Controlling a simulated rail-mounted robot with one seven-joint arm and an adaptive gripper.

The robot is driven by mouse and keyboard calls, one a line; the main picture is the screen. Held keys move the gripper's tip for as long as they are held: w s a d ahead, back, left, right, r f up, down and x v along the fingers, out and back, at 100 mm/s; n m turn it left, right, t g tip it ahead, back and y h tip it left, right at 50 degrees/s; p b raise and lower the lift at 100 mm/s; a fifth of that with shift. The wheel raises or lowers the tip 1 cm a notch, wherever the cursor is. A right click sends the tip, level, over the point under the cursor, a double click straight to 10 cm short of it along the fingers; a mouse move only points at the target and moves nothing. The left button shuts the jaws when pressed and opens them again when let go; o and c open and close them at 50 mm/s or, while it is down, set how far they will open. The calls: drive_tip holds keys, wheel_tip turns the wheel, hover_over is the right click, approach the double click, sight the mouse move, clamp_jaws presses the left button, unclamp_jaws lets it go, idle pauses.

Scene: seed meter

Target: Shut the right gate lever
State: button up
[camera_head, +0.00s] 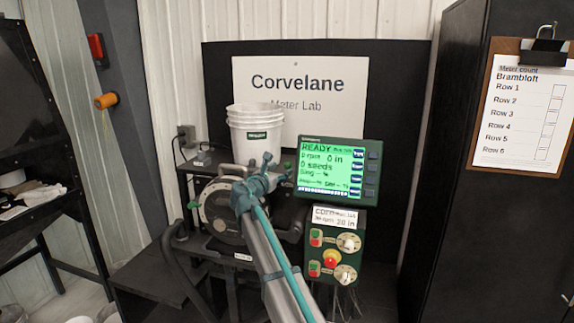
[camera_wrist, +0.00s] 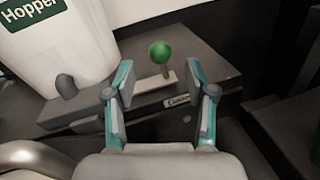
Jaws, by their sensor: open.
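A green ball-knobbed lever (camera_wrist: 160,52) stands on a short stem in a pale slotted plate (camera_wrist: 150,88), on top of a grey housing (camera_wrist: 200,60). A small label, too blurred to read surely, sits on the housing's front edge. My gripper (camera_wrist: 160,92) is open and empty in the wrist view. Its two teal-edged fingers lie to either side of the lever's line, with the knob beyond the fingertips and not touched. In the head view my gripper (camera_head: 263,168) is in front of the meter, and I cannot make out this lever there.
A white hopper bucket (camera_head: 255,122) stands behind my gripper; its spout (camera_wrist: 66,86) shows left of the lever. A green-screened monitor (camera_head: 332,168) and a control box (camera_head: 336,262) are close on the right. The round meter (camera_head: 222,212) is at lower left.

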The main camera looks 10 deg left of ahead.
sight(286, 166)
drive_tip(key=p+x, duration=0.1)
drive_tip(key=x, duration=0.5)
clamp_jaws()
idle(0.3)
